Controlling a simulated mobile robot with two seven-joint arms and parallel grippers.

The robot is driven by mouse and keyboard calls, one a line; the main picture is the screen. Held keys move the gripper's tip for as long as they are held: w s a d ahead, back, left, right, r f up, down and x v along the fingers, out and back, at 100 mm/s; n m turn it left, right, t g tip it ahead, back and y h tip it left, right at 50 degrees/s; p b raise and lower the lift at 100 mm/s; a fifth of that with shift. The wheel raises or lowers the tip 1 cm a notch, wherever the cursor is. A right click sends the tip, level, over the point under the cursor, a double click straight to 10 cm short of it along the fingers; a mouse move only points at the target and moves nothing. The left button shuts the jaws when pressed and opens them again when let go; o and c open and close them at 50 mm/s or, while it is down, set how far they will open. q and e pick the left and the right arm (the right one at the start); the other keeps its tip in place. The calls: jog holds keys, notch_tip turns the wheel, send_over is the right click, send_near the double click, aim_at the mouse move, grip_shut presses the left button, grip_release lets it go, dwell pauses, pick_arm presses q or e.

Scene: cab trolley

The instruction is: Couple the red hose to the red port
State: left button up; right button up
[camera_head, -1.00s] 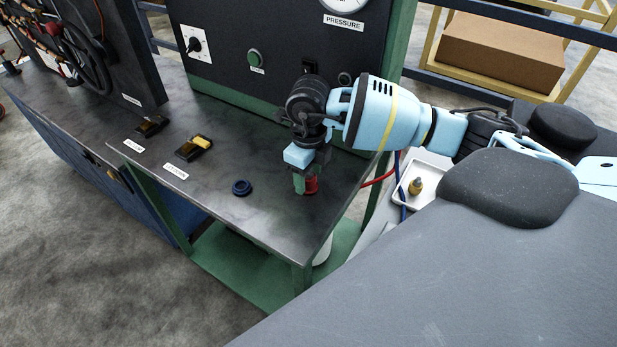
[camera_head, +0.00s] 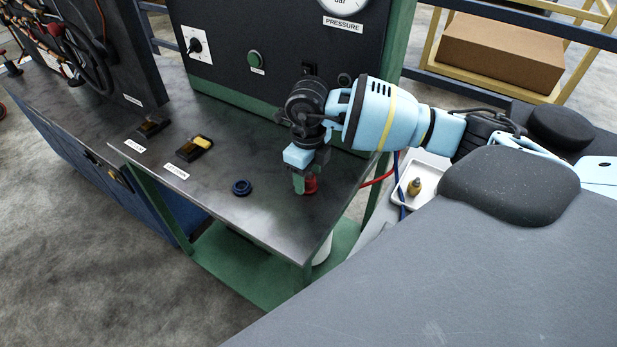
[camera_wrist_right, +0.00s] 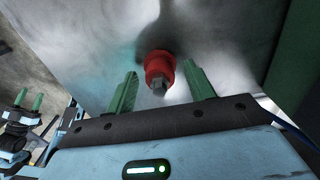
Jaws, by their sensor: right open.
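A red fitting (camera_head: 310,184) stands on the front right part of the dark bench top. In the right wrist view it is a red collar (camera_wrist_right: 159,66) with a grey hexagonal tip. I cannot tell whether it is the bare port or has a coupling on it. My right gripper (camera_wrist_right: 162,92) is open, its green fingers on either side of the fitting with gaps. It also shows in the head view (camera_head: 301,184). A stretch of red hose (camera_head: 379,177) shows beside the bench's right edge; its ends are hidden. My left gripper (camera_wrist_right: 29,101) shows small in the right wrist view, fingers apart.
A blue ring-shaped port (camera_head: 241,187) sits to the left on the bench top (camera_head: 250,220). A dark panel with a gauge (camera_head: 342,5) rises behind. A white tray (camera_head: 428,165) with a brass-coloured part (camera_head: 414,187) and a blue hose (camera_head: 403,198) lie to the right.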

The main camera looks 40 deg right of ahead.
jog(key=shift+c, duration=0.2)
grip_shut()
pick_arm(q)
jog(key=shift+w+r, duration=0.1)
pick_arm(e)
jog(key=shift+r, duration=0.15)
jog(key=shift+r+p, duration=1.25)
jog(key=shift+r, duration=1.65)
pick_arm(q)
jog(key=shift+t, duration=0.6)
jog(key=w+r, duration=0.1)
jog(key=r, duration=0.1)
jog(key=w+r, duration=0.2)
jog(key=shift+w, duration=0.1)
